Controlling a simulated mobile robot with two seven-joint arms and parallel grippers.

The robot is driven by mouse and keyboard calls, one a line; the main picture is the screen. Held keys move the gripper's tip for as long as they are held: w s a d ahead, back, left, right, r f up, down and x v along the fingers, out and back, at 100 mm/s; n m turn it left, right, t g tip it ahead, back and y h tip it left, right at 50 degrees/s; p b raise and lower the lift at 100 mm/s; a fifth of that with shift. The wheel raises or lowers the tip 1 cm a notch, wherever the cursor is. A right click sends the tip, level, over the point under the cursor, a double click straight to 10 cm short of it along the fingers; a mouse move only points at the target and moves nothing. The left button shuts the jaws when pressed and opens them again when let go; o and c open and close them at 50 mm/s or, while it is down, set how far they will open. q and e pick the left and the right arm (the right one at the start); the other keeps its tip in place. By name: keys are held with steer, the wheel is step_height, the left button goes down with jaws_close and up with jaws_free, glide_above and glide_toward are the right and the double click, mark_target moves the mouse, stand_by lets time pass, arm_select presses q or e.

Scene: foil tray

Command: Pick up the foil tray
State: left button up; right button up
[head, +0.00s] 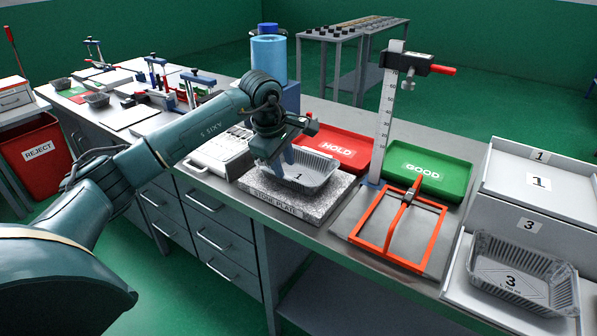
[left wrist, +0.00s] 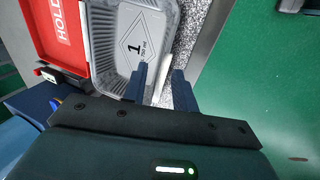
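A foil tray (head: 322,170) marked 1 sits on the speckled stone plate (head: 325,207) in the head view. It also shows in the left wrist view (left wrist: 105,50), with the 1 on its floor. My left gripper (head: 278,170) is at the tray's near-left side, pointing down. In the left wrist view my left gripper (left wrist: 160,85) has its two blue fingers apart, one on the tray's inner side and one outside, with a strip of the tray's rim seemingly between them. I cannot tell whether either finger touches it. My right gripper is not in view.
A red HOLD tray (head: 350,141) and a green GOOD tray (head: 400,156) lie behind the plate. An orange frame (head: 432,243) and an upright height gauge (head: 385,120) stand to the right. Another foil tray (head: 500,262), marked 3, is at the far right.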

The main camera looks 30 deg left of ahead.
mark_target(287, 178)
arm_select(q)
steer(key=shift+p+x, duration=0.4)
steer(key=shift+x, duration=2.6)
steer(key=shift+s+a, duration=0.1)
steer(key=shift+c, duration=0.5)
jaws_close()
